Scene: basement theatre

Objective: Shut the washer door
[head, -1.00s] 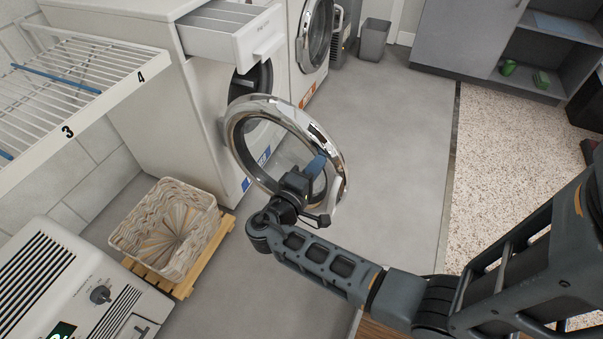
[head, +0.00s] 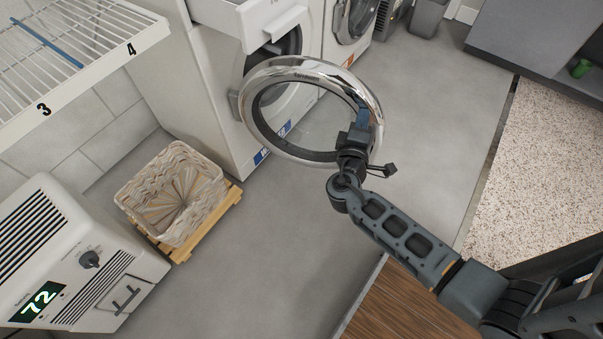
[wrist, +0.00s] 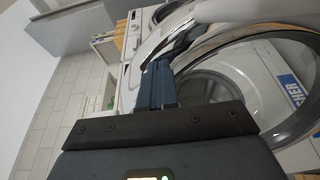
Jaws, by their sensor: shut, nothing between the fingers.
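The washer (head: 195,85) stands at the upper left of the head view, with a blue label low on its front. Its round chrome-rimmed door (head: 268,146) is swung wide open, and part of the dark drum opening (head: 288,45) shows behind it. My gripper (head: 362,118) is shut and empty at the right part of the door ring, the side away from the hinge. In the wrist view the blue fingers (wrist: 156,85) are together beside the chrome rim (wrist: 190,35). I cannot tell whether they touch it.
An open drawer (head: 270,25) juts out above the door. A second front-loading machine (head: 338,55) stands beyond the washer. A woven basket (head: 172,190) on a wooden pallet, a dehumidifier-like unit (head: 75,255) and a wire shelf (head: 75,60) are at left. Grey floor (head: 430,140) is clear at right.

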